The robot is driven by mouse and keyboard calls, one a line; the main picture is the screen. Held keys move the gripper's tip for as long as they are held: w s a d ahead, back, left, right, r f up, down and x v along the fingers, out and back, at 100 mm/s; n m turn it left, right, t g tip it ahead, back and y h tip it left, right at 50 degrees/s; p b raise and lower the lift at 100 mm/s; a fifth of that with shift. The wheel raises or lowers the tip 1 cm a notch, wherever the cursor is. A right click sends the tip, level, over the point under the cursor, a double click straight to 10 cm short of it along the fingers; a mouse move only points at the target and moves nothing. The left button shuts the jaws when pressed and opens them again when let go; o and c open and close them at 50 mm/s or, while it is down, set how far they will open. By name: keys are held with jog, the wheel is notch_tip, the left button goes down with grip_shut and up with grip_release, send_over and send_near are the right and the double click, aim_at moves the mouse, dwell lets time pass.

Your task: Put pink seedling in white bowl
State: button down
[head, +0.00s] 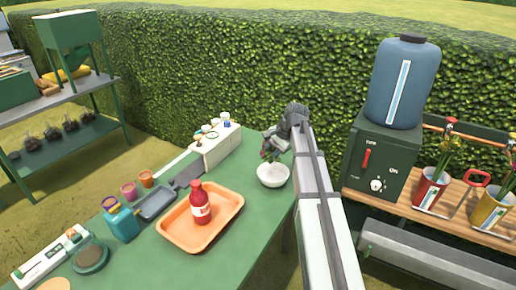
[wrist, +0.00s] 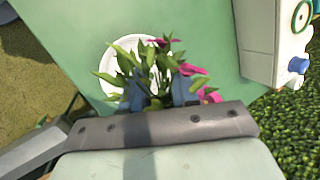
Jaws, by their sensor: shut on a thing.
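The white bowl (head: 273,179) stands on the green table near its back right edge. In the wrist view the bowl (wrist: 112,68) shows behind the leaves, partly hidden by them. My gripper (head: 272,146) is above the bowl in the head view. It is shut on the pink seedling (wrist: 150,62), which has green leaves and pink petals, and its fingers (wrist: 160,95) show on both sides of the stems. The seedling (head: 268,154) hangs just over the bowl in the head view. Whether it touches the bowl cannot be told.
An orange tray (head: 172,238) with a red bottle (head: 200,204) lies left of the bowl. A white box (head: 215,146) stands at the back. Small cups and a teal bottle (head: 121,221) are further left. A blue-topped dispenser (head: 403,80) stands on the right.

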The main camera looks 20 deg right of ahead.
jog(key=shift+s+n+h, duration=0.3)
jog(key=shift+n, duration=0.5)
jog(key=shift+f+n+t, duration=0.1)
jog(key=shift+n+t, duration=0.2)
jog(key=shift+t, duration=0.1)
send_near(269, 172)
jog(key=shift+s+a+f, duration=0.45)
jog(key=shift+a+f, duration=0.25)
jog(key=shift+a, duration=0.1)
jog(key=shift+s+a+f, duration=0.45)
jog(key=shift+a+f, duration=0.25)
jog(key=shift+a, duration=0.15)
jog(key=shift+s+a+f, duration=0.45)
jog(key=shift+a+f, duration=0.3)
jog(key=shift+a, duration=0.05)
jog(key=c, duration=0.8)
grip_release()
jog(key=shift+r, duration=0.1)
jog(key=shift+h, duration=0.3)
jog(key=shift+r, duration=3.45)
